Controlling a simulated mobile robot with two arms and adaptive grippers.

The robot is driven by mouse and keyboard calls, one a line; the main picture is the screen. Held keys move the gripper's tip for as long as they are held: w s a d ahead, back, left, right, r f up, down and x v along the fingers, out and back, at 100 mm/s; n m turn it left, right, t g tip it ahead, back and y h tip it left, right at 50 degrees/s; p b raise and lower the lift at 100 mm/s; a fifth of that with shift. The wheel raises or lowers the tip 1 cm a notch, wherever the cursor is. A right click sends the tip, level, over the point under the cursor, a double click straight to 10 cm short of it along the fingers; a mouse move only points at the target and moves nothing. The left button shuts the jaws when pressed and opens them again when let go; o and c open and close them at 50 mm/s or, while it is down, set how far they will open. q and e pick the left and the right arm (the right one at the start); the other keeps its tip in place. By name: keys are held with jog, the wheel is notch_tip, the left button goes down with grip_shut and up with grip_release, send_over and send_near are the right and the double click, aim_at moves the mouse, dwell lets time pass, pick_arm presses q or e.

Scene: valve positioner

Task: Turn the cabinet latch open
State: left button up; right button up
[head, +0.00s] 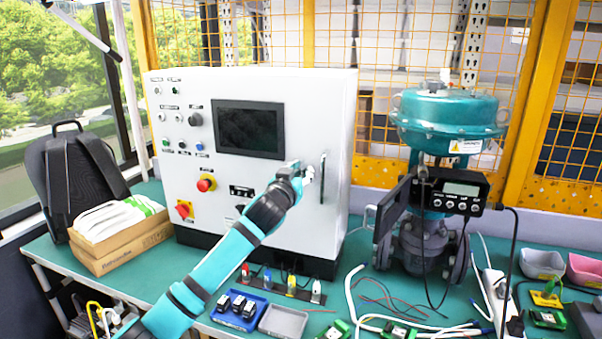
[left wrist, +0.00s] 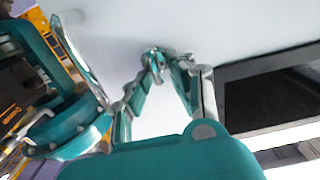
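The white control cabinet (head: 270,85) stands on the green bench, its front facing me. The handle also shows in the left wrist view (left wrist: 79,60), apart from the fingers. My right gripper is not in view.
The dark screen (head: 248,129) is left of the gripper. A teal valve (head: 447,115) with a positioner stands to the right. A blue tray (head: 238,311), small connectors and cables lie in front of the cabinet. A backpack (head: 75,170) and box are at left.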

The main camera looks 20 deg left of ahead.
pick_arm(q)
grip_shut()
jog(key=m+p, duration=0.2)
jog(key=m, duration=0.1)
jog(key=shift+d, duration=0.25)
jog(key=shift+s+d+f+m+p, duration=0.1)
jog(key=shift+d+f+m+p, duration=0.15)
jog(key=shift+m+p, duration=1.55)
jog(key=shift+w+d+f+m+p, duration=0.1)
jog(key=shift+f+m+p, duration=0.35)
jog(key=shift+m, duration=2.7)
jog(key=shift+s+d+f+m+p, duration=0.1)
jog(key=shift+d+f+m+p, duration=0.1)
jog(key=shift+m+p, duration=1.65)
jog(key=shift+m+b, duration=0.6)
jog(key=shift+m, duration=0.2)
jog(key=shift+o, duration=2.4)
grip_release()
